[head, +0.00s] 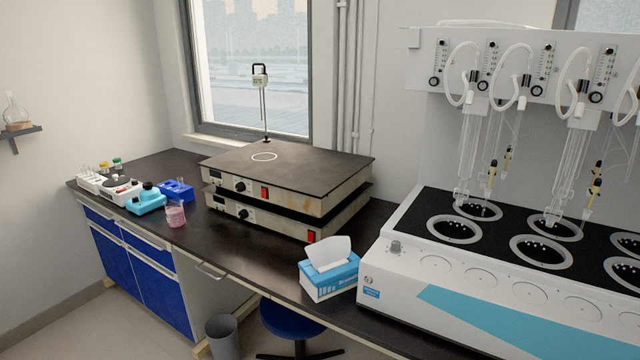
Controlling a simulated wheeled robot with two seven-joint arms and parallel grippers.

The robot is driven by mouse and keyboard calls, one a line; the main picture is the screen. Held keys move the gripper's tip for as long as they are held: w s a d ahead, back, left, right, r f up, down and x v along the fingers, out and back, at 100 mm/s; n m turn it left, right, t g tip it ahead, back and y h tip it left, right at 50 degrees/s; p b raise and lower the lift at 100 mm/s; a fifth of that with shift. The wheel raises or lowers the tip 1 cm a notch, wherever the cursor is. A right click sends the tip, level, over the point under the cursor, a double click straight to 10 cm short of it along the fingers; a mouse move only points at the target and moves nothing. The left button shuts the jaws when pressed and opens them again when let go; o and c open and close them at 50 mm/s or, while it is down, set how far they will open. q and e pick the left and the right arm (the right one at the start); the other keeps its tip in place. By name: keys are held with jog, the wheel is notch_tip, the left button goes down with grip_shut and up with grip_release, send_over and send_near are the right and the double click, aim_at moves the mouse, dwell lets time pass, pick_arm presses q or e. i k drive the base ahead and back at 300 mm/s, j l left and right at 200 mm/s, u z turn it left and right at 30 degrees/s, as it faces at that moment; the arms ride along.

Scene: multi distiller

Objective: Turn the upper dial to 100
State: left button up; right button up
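Two hot plates are stacked on the dark bench near the window. The upper hot plate (300,168) has a black dial (239,187) on its front, with a red switch (264,192) to its right. The lower hot plate (280,226) has a similar black dial (243,213) and a red switch (311,236) farther right. The dial markings are too small to read. Neither of my grippers is in view.
A pink beaker (175,216) and small equipment lie left of the hot plates. A stool (292,318) stands below the bench.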

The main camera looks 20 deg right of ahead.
aim_at(240, 187)
jog(key=z, duration=0.35)
jog(key=i+j+z, duration=0.15)
jog(key=z, duration=0.3)
jog(key=i+j+z, duration=0.15)
jog(key=z, duration=0.3)
